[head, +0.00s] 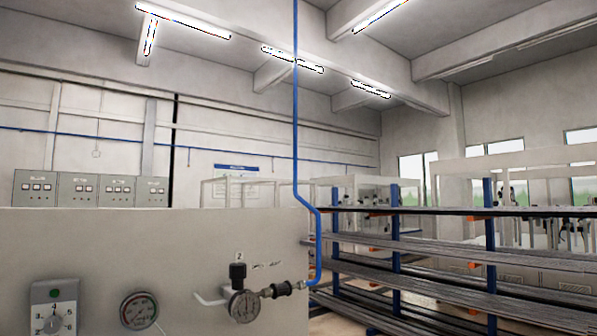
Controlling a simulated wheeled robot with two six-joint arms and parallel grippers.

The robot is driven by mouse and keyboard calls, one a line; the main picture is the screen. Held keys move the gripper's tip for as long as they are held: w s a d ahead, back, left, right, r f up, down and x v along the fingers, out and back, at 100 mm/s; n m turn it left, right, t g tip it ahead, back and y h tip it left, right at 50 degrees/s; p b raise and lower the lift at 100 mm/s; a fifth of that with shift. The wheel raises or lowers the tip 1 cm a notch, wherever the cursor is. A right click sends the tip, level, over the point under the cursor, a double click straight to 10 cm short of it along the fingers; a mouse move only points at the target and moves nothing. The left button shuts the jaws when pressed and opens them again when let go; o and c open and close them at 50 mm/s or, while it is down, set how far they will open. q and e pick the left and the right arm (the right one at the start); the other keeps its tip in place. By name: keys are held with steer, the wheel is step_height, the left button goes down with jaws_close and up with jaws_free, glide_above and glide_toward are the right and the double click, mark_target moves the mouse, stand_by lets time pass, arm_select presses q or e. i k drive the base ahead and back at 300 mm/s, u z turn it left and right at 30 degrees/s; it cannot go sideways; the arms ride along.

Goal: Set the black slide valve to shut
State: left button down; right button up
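A grey panel (120,245) fills the lower left of the head view. A short black sleeve-like fitting (281,289), which looks like the slide valve, sits on the line near the panel's right edge, between a gauge and a blue hose. It is too small to tell which position it is in. The round gauge (243,306) is to its left, with a black knob (237,271) above and a "2" label. The blue hose (317,245) joins a metal fitting right of the sleeve and rises to the ceiling. Neither gripper is in view.
A dial box (54,308) with a green button and a second round gauge (139,310) are on the panel's lower left. A rack (395,262) of long dark bars with blue posts stands at right, behind the hose. Grey meter cabinets (90,188) are on the back wall.

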mark_target(285, 289)
steer(key=u, duration=0.85)
steer(key=i, duration=0.35)
steer(key=z, duration=1.4)
